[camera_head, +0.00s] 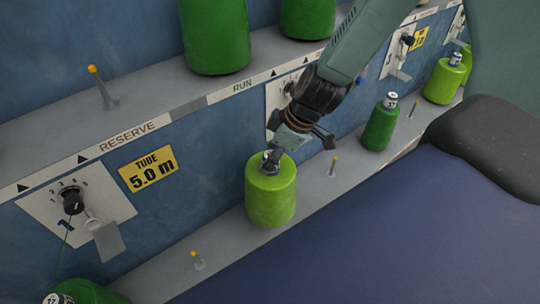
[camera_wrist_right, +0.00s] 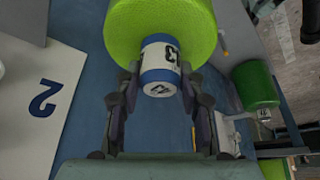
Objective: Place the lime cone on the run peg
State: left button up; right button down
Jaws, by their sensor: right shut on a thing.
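The lime cone (camera_head: 270,195) is upright at the lower grey shelf (camera_head: 225,243); I cannot tell whether its base touches the shelf. My right gripper (camera_head: 271,160) is shut on the top of its core from above. In the right wrist view the fingers (camera_wrist_right: 158,88) hold the core's blue-and-white end (camera_wrist_right: 157,65), with the lime cone (camera_wrist_right: 165,25) beyond. The RUN label (camera_head: 242,86) is on the upper shelf edge. My left gripper is not in view.
Green cones (camera_head: 216,35) stand on the upper shelf, left of which is a bare peg (camera_head: 103,88) above the RESERVE label (camera_head: 128,137). A darker green cone (camera_head: 379,127) and another lime cone (camera_head: 443,80) stand right on the lower shelf. Dial panels (camera_head: 75,212) line the blue wall.

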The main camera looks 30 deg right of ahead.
notch_tip(320, 180, down, 6)
jog(key=b, duration=0.5)
jog(key=shift+r, duration=0.25)
jog(key=c, duration=0.8)
grip_release()
jog(key=shift+f, duration=0.1)
